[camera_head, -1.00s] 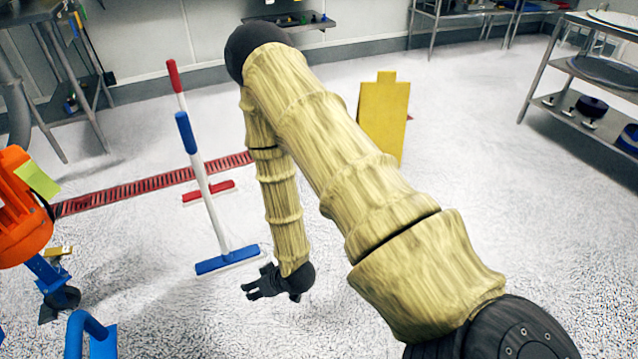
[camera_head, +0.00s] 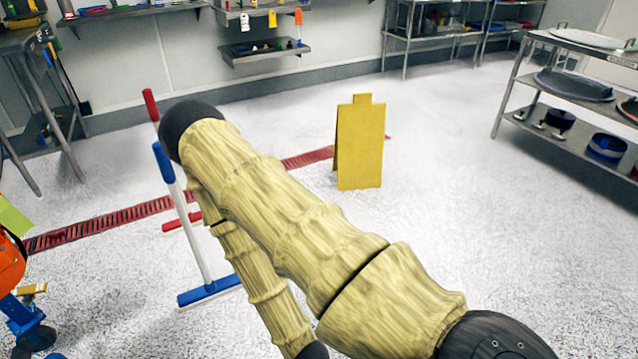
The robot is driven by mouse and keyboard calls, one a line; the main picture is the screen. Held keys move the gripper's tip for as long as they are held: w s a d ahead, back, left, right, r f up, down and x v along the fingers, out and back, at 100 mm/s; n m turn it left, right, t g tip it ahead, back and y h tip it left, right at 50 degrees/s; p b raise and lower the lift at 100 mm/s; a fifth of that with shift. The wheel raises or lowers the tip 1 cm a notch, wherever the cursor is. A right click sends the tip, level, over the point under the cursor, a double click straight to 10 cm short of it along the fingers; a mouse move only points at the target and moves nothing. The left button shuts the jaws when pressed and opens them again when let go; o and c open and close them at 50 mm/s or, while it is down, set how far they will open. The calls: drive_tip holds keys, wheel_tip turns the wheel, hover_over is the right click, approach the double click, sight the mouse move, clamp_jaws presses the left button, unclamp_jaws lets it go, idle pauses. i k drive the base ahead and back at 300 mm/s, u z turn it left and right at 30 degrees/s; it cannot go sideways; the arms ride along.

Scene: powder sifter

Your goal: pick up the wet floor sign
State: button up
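The wet floor sign (camera_head: 361,145) is a plain yellow folding board with a tab on top. It stands upright on the grey speckled floor, right of the picture's middle and beyond my arm, and is now in full view. My arm, in a tan ribbed cover, crosses the picture in front of it and folds down at the left. My gripper is out of view below the bottom edge, so its fingers do not show. The arm does not appear to touch the sign.
A blue floor squeegee (camera_head: 206,290) and a red one (camera_head: 172,226) stand behind my arm at left. A red drain grate (camera_head: 120,215) crosses the floor. A metal shelf rack (camera_head: 560,125) stands at right. An orange machine (camera_head: 10,262) is at the left edge. Floor right of the sign is clear.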

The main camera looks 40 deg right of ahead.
sight(358, 153)
drive_tip(key=z, duration=1.75)
